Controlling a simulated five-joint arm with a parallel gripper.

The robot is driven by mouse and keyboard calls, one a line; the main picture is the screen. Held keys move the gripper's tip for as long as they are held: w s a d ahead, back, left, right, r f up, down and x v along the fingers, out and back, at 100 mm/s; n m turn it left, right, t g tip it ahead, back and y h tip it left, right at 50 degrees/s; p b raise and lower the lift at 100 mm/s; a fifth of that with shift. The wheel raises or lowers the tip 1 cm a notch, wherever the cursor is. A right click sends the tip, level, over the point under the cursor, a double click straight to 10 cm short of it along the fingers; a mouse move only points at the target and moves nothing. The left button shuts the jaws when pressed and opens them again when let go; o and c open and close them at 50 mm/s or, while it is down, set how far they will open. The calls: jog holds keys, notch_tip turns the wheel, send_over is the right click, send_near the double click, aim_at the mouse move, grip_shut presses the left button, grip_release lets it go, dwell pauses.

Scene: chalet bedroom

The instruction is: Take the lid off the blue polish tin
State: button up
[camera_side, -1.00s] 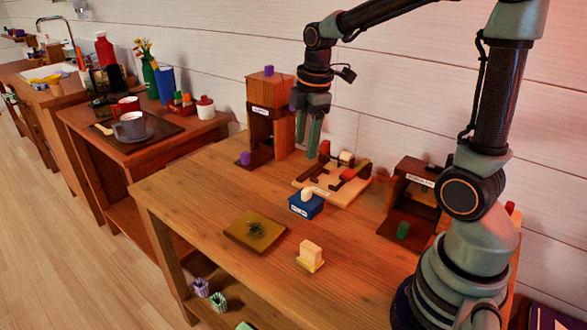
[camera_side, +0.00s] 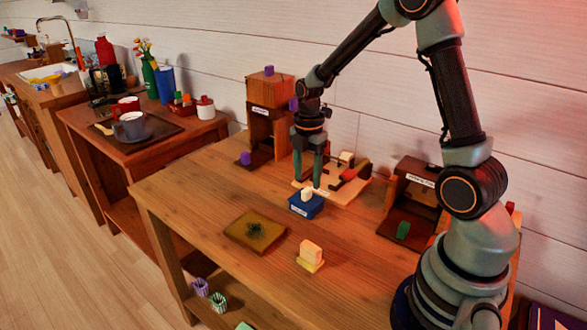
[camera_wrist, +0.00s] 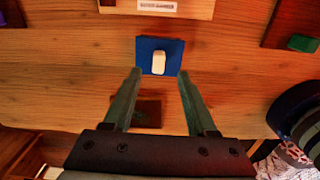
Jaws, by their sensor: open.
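The blue polish tin (camera_side: 314,210) sits on the wooden table (camera_side: 200,195), with a white label on its front. A cream knob (camera_side: 307,195) stands on its top; whether the lid is seated cannot be made out. In the wrist view the tin (camera_wrist: 147,46) is a blue square with the knob (camera_wrist: 158,63) near its middle. My gripper (camera_side: 308,182) is open, pointing down just above and behind the tin in the side view.
A light wooden rack (camera_side: 347,194) stands close behind the tin. A yellow-brown square pad (camera_side: 240,234) with a dark smudge and a cream block (camera_side: 311,250) lie in front. A tall wooden stand (camera_side: 262,92) is back left, a dark shelf unit (camera_side: 418,172) right. Table left front is clear.

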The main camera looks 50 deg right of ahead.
aim_at(306, 190)
notch_tip(306, 190, down, 5)
jog(key=shift+w, duration=0.1)
jog(key=shift+c, duration=0.3)
grip_shut()
jog(key=shift+r, duration=0.1)
